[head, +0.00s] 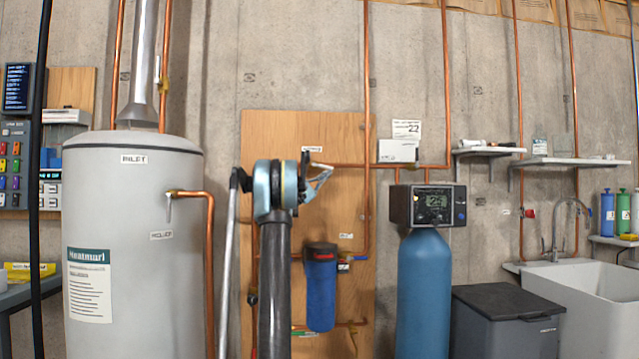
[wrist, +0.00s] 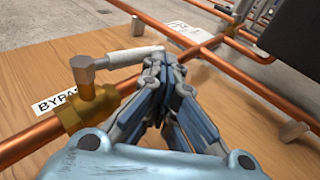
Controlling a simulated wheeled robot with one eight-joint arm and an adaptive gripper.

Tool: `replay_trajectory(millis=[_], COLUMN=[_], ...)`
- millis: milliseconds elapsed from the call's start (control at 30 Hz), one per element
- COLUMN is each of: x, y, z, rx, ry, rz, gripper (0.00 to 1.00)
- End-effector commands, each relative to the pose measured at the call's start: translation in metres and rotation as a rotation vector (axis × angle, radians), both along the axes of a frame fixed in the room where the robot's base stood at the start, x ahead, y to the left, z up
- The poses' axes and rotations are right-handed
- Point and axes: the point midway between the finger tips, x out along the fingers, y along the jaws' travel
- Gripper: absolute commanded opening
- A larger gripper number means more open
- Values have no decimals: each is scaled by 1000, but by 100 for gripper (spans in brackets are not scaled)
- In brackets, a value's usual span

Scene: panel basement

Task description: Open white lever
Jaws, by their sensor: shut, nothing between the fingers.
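In the wrist view a white lever (wrist: 128,57) sticks out sideways from a brass valve (wrist: 92,103) on a copper pipe. A partly covered label reading "BYPA" (wrist: 55,101) lies by the valve. In the head view my gripper (head: 325,170) is in front of the upper wooden panel (head: 275,130). The valve and lever cannot be made out there.
A blue filter housing (head: 320,290) hangs below on the panel. A blue tank (head: 424,295) with a control head (head: 428,205) stands right of it. A large grey heater (head: 130,240) stands at left. Copper pipes (wrist: 215,45) cross near my gripper.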

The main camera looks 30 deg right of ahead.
Motion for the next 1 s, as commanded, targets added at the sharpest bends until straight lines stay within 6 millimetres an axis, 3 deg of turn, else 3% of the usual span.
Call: replay_trajectory(millis=[1000], x=[-2], y=[-5], z=[4], rx=[0], ry=[-1], rz=[-1], gripper=[0])
